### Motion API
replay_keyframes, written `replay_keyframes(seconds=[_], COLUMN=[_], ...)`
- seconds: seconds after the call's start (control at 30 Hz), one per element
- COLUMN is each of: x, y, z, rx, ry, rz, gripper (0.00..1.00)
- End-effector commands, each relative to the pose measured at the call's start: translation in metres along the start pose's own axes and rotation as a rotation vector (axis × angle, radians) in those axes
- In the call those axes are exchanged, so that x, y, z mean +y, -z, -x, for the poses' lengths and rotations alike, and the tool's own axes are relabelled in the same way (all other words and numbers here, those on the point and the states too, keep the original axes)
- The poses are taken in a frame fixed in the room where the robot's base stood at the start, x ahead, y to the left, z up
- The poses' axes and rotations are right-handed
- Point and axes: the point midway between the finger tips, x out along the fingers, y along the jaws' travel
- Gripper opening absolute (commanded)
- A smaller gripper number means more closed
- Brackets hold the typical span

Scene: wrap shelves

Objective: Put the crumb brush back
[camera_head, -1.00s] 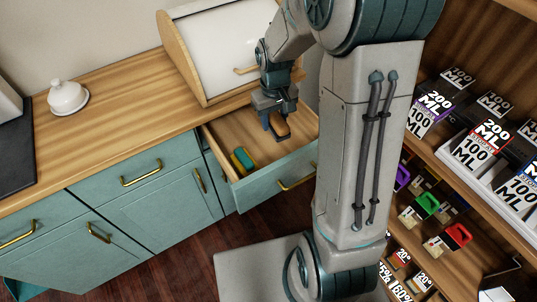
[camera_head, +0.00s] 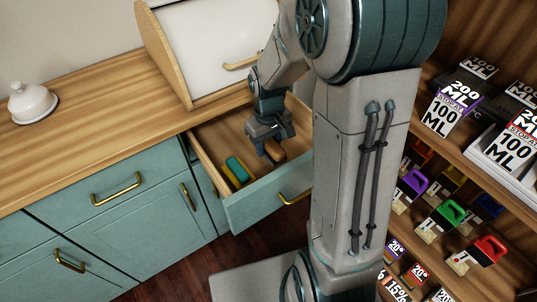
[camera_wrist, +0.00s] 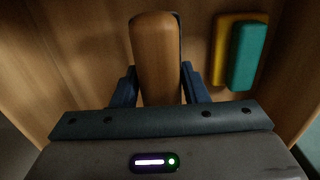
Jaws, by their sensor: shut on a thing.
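The crumb brush shows as a rounded wooden body (camera_wrist: 156,60) with a dark edge in the wrist view. It also shows in the head view (camera_head: 274,152), partly hidden by the fingers. My gripper (camera_head: 270,148) is inside the outline of the open drawer (camera_head: 272,197) and points down. In the wrist view its two blue fingers (camera_wrist: 158,90) press on both sides of the brush. The drawer floor lies behind the brush; I cannot tell whether the brush touches it.
A yellow and green sponge (camera_head: 236,170) lies in the drawer, left of the brush; it also shows in the wrist view (camera_wrist: 244,54). A bread box (camera_head: 205,50) stands on the counter (camera_head: 90,110) behind the drawer. A white lidded dish (camera_head: 32,103) is at left. Stocked shelves (camera_head: 455,175) are at right.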

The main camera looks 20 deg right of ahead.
Motion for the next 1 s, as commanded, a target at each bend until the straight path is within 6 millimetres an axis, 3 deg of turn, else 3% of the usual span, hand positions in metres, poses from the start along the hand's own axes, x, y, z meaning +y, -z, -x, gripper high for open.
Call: replay_keyframes(seconds=[0.3,0.67,0.7,0.77,1.0], x=[0.0,0.0,0.0,0.0,0.0], y=[0.0,0.0,0.0,0.0,0.0], z=[-0.038,-0.042,-0.042,-0.041,-0.041], rx=[-0.001,0.001,0.001,0.001,0.001], ry=[0.001,0.0,0.0,0.0,0.0], rz=[-0.003,-0.002,-0.002,-0.002,-0.002], gripper=[0.19,0.19,0.43,0.6,0.62])
